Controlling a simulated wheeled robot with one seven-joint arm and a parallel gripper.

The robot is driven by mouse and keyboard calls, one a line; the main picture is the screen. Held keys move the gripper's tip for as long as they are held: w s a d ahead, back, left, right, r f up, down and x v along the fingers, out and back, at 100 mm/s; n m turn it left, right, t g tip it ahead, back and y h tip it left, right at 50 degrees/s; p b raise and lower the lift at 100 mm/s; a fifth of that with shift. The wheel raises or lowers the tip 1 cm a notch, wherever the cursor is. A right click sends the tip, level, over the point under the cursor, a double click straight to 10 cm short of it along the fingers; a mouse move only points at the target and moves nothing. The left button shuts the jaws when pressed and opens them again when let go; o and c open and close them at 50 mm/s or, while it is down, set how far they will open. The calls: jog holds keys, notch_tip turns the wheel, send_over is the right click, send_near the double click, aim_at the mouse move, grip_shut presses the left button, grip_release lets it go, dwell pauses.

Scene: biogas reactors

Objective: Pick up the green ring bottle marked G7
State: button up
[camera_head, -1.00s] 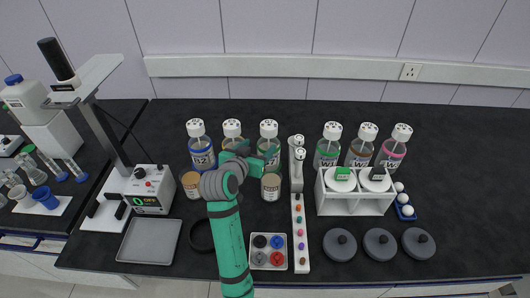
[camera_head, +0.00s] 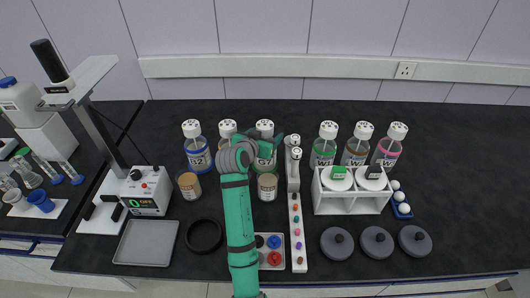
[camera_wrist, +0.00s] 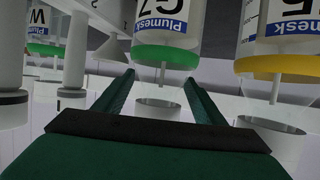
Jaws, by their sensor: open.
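The green ring bottle marked G7 (camera_head: 265,128) stands upright in the left row, third from the left, with a white cap; my gripper partly hides it in the head view. In the wrist view, which looks upside down, its green ring and label (camera_wrist: 166,52) show just beyond my fingers, the label partly cut off by the frame. My gripper (camera_wrist: 160,86) is open, its two fingers apart, one toward each side of this bottle. Nothing is held. In the head view my gripper (camera_head: 262,146) is right at the bottle; contact cannot be told.
A yellow ring bottle (camera_wrist: 280,65) stands close beside it. A blue ring bottle (camera_head: 197,152) is further left. White pipette-like tools (camera_head: 293,165) stand close on its right. A small jar (camera_head: 267,187) stands in front. Another green ring bottle (camera_head: 323,148) stands right, marked W.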

jog(key=shift+x, duration=1.1)
grip_shut()
jog(key=shift+r, duration=0.1)
